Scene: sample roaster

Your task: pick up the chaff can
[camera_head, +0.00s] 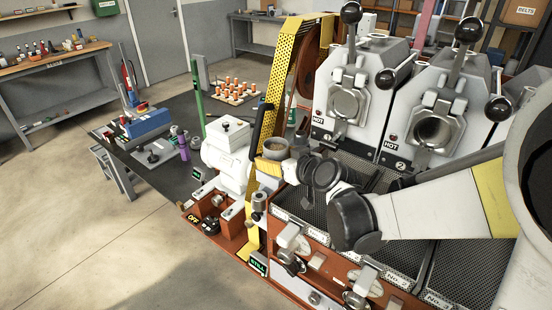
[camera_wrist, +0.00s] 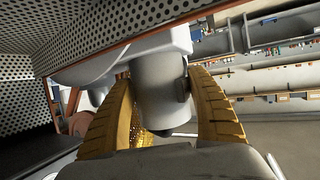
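The chaff can is a grey cylinder (camera_wrist: 158,95) between the two yellow fingers of my gripper (camera_wrist: 160,105) in the wrist view. Both fingers lie close against its sides, with a dark pad at the right finger. In the head view, what looks like the same can (camera_head: 276,149) shows as a small round vessel with a brownish inside, left of my dark wrist. A bit of yellow finger shows just below it; the rest of my gripper is hidden. I cannot tell whether the can rests on anything.
The white machine (camera_head: 228,150) stands close left of the can, and the yellow perforated guard (camera_head: 282,70) rises behind it. Roaster units marked HOT (camera_head: 345,100) stand to the right, above perforated trays (camera_head: 380,235). Open floor (camera_head: 120,240) lies at the lower left.

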